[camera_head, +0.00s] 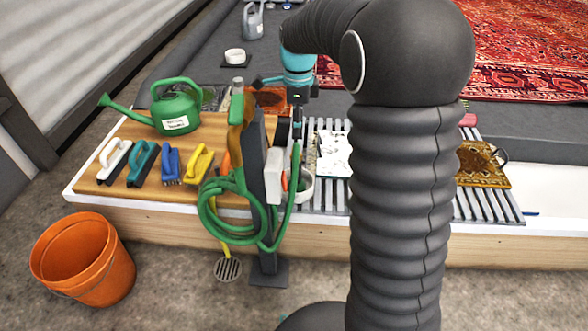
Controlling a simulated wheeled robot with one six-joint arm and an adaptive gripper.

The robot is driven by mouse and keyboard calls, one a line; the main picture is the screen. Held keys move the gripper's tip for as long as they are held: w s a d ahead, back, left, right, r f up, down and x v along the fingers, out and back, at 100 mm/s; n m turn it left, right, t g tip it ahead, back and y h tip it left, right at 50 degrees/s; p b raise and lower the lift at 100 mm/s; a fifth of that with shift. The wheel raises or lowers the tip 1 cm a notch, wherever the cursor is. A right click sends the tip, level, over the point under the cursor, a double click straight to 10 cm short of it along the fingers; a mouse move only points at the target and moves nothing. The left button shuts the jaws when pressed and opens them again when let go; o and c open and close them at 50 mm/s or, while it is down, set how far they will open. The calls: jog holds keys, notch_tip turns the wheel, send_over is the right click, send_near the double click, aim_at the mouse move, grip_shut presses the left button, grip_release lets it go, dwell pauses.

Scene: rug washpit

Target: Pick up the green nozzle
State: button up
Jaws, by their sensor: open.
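A dark post (258,190) stands in front of the bench with a coiled green hose (228,215) hung on it. A green and orange piece with a grey tip (237,108) sits upright at the top of the post. It looks like the green nozzle, but I cannot tell for sure. My gripper (297,112) hangs at the end of my arm, just right of the post top, pointing down. It is open and small in the picture, with its fingertips hard to make out. A strand of green hose shows just below it. I see nothing held.
A green watering can (175,108) and several brushes (160,165) are on the wooden bench left of the post. A slatted grey rack (487,205) lies to the right. An orange bucket (83,260) stands on the floor at left. My arm hides the middle right.

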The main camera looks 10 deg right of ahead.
aim_at(296, 159)
jog(key=shift+w+a+f+m, duration=0.1)
jog(key=shift+w+f+m, duration=0.05)
jog(key=shift+w+m, duration=0.2)
jog(key=shift+w+f, duration=0.15)
jog(key=shift+f, duration=0.15)
notch_tip(296, 159, down, 13)
jog(key=shift+f+b, duration=0.15)
jog(key=shift+b, duration=0.65)
grip_shut()
